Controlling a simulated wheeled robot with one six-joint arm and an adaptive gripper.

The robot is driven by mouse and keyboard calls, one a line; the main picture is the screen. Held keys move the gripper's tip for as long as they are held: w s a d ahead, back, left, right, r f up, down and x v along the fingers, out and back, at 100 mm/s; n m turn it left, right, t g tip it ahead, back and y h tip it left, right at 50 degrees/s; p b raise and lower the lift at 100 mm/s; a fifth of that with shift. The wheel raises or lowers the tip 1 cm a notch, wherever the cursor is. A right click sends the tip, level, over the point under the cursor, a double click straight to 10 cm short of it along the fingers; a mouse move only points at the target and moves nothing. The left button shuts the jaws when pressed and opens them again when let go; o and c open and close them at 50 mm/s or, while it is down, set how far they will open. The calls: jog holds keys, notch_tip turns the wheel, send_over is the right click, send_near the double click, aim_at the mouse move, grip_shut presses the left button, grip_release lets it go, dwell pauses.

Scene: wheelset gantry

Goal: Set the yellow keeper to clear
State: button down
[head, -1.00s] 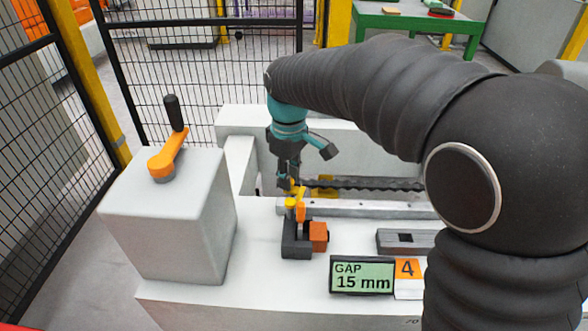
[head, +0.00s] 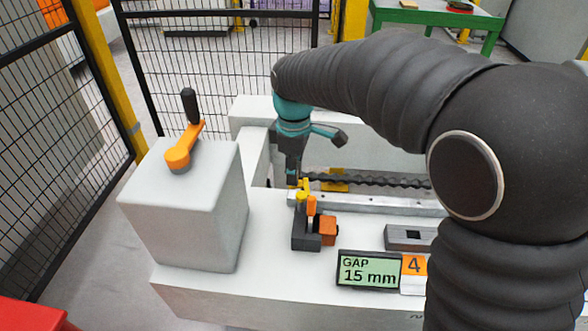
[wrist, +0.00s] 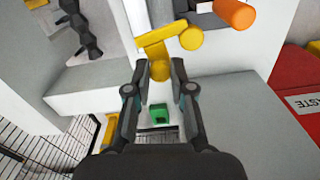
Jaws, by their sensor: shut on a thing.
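The yellow keeper (head: 304,186) is a small arm on a dark grey bracket (head: 303,240) on the pale bench. In the wrist view, the keeper (wrist: 154,42) is a bent yellow bar with a round yellow knob (wrist: 160,70) at its near end and a round yellow pivot (wrist: 190,39) at its right. My gripper (wrist: 160,72) is shut on the knob, with one finger on each side. In the head view my gripper (head: 294,182) is small and points down at the keeper; its fingertips are hard to make out. I cannot read any position marks.
A grey box with an orange crank (head: 182,153) stands left. A display (head: 368,272) reads "GAP 15 mm", beside a "4" tag. A red bin (wrist: 300,98) is at right in the wrist view. Mesh fencing stands behind.

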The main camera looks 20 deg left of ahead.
jog(key=c, duration=1)
grip_release()
notch_tip(320, 180, up, 12)
jog(key=shift+m, duration=0.3)
